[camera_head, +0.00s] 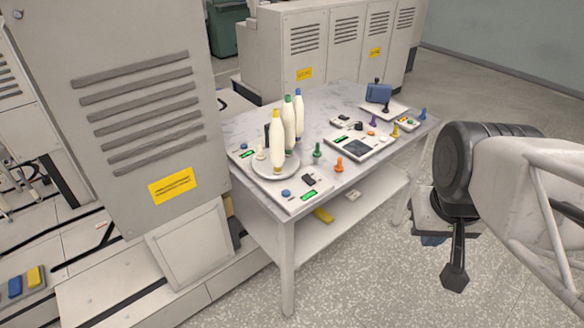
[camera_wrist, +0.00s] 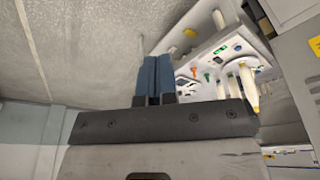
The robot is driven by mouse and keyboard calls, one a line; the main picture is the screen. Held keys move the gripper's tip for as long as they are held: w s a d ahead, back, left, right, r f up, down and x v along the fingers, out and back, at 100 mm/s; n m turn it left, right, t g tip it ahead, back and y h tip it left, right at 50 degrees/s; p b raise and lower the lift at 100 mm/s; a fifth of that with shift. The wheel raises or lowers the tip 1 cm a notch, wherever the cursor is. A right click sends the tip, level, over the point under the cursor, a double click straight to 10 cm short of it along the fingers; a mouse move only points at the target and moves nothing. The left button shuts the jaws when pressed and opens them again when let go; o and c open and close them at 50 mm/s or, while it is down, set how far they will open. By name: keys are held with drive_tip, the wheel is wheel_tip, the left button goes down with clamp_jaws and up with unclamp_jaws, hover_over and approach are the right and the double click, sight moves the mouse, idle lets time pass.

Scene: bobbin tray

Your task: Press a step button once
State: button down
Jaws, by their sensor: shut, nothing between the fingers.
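On the table, a pale panel in front of the bobbin tray (camera_head: 262,170) carries a round blue button (camera_head: 286,193) beside a green display (camera_head: 308,195). A similar panel behind the tray has another blue button (camera_head: 243,146) and a green display (camera_head: 247,154). I cannot read labels to tell which is a step button. Three cream bobbins with yellow, green and blue tops stand on the tray. My gripper (camera_head: 430,240) is right of the table, well apart from the buttons. In the wrist view its blue fingers (camera_wrist: 157,68) are together and empty.
Orange (camera_head: 339,164) and green (camera_head: 317,152) pegs stand near the table's front edge. A flat device with a dark screen (camera_head: 357,146) and a blue box (camera_head: 378,92) lie further right. A tall grey cabinet (camera_head: 130,90) borders the table's left. Open floor lies in front.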

drive_tip(key=w+a+f+n+h, duration=0.1)
drive_tip(key=w+n, duration=0.1)
drive_tip(key=w, duration=0.4)
drive_tip(key=w+a+n+h, duration=0.1)
drive_tip(key=w+n+h, duration=0.15)
drive_tip(key=w, duration=0.35)
drive_tip(key=n+t+h, duration=0.2)
drive_tip(key=n+t, duration=0.3)
drive_tip(key=n, duration=1)
hover_over(287, 193)
wheel_tip(287, 193, down, 16)
drive_tip(key=shift+f, duration=0.2)
drive_tip(key=shift+f, duration=0.15)
drive_tip(key=shift+f, duration=4.2)
